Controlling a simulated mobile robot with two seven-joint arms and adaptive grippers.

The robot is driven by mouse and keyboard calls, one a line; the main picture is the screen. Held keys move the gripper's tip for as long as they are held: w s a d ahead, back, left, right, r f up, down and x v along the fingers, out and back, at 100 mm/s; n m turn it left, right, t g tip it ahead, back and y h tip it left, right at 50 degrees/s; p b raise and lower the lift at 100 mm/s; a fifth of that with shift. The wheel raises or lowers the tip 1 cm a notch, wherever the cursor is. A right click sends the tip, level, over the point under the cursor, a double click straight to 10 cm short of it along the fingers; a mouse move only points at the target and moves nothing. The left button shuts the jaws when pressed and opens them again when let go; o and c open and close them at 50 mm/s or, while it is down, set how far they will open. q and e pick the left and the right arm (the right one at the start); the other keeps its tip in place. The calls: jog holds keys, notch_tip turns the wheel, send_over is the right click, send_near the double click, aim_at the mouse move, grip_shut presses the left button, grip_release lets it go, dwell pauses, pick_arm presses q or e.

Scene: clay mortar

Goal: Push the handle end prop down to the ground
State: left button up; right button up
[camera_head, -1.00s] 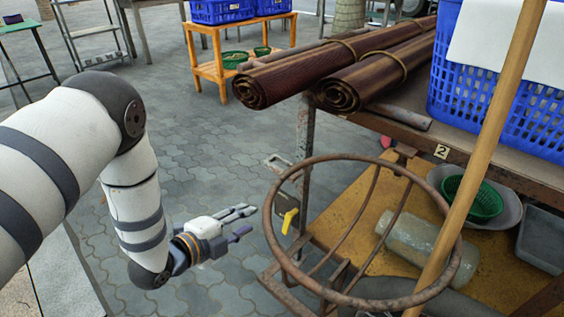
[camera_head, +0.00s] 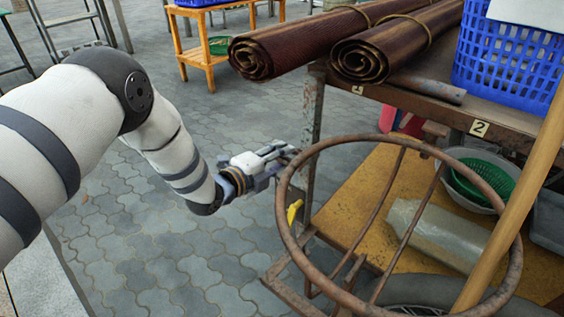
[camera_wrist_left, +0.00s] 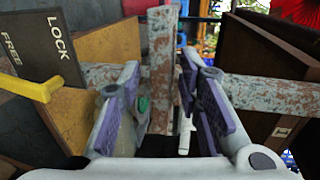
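My left gripper (camera_head: 287,155) is beside a rusty upright post (camera_head: 311,135) at the rack's near left corner. In the left wrist view its two purple-padded fingers (camera_wrist_left: 165,95) are apart, and a rusty post (camera_wrist_left: 160,62) shows between them. I cannot tell whether they touch it. A yellow lever (camera_head: 294,212) is below and right of the gripper; it also shows in the left wrist view (camera_wrist_left: 30,84), by a dark panel (camera_wrist_left: 40,48) marked LOCK and FREE. I cannot make out for sure which part is the handle end prop. My right gripper is out of view.
A rusty ring frame (camera_head: 512,258) stands close in front, with a wooden pole (camera_head: 522,190) crossing its right side. Rolled brown mats (camera_head: 330,42) and a blue crate (camera_head: 515,62) lie on the rack's top. The paved floor (camera_head: 140,240) at left is clear.

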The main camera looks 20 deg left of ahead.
pick_arm(q)
jog(key=shift+w+d, duration=0.1)
jog(key=shift+w, duration=0.2)
grip_shut()
notch_tip(320, 180, down, 6)
jog(key=b, duration=0.2)
jog(key=shift+f, duration=0.1)
grip_release()
jog(key=v, duration=1.2)
